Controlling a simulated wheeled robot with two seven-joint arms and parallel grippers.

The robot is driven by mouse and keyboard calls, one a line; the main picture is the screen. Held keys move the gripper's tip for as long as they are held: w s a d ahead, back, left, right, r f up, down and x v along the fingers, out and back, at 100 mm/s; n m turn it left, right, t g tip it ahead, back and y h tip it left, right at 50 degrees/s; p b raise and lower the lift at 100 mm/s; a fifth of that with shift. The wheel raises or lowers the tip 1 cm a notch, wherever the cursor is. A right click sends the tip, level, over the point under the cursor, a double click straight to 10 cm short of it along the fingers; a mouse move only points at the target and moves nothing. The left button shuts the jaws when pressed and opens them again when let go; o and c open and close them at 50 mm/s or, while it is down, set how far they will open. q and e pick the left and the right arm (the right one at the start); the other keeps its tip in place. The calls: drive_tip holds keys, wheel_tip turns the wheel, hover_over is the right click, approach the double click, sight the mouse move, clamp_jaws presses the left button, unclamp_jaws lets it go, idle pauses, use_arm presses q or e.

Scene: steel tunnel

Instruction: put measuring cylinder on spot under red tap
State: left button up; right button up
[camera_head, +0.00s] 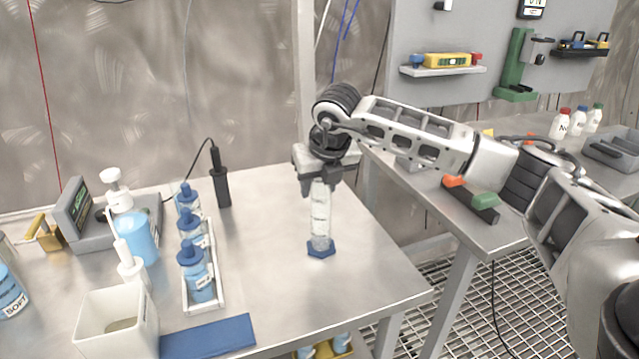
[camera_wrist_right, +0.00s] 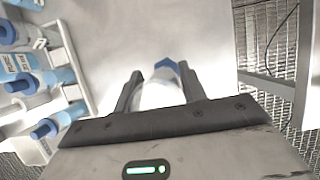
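The measuring cylinder (camera_head: 320,222) is clear, with a blue hexagonal base, and stands upright over the near part of the steel table. I cannot tell whether its base touches the top. My right gripper (camera_head: 320,182) points down around its upper part. In the right wrist view the cylinder (camera_wrist_right: 160,92) lies between the two fingers of the right gripper (camera_wrist_right: 160,95), which appear closed against its sides. My left gripper is out of view. I see no red tap or marked spot.
A white rack (camera_head: 217,280) of blue-capped bottles stands left of the cylinder. A blue mat (camera_head: 207,338), a white bin (camera_head: 118,325) and a black probe on a stand (camera_head: 221,180) are nearby. A second table (camera_head: 510,225) stands right, across a gap over floor grating.

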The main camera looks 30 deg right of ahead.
drive_tip(key=o, duration=0.3)
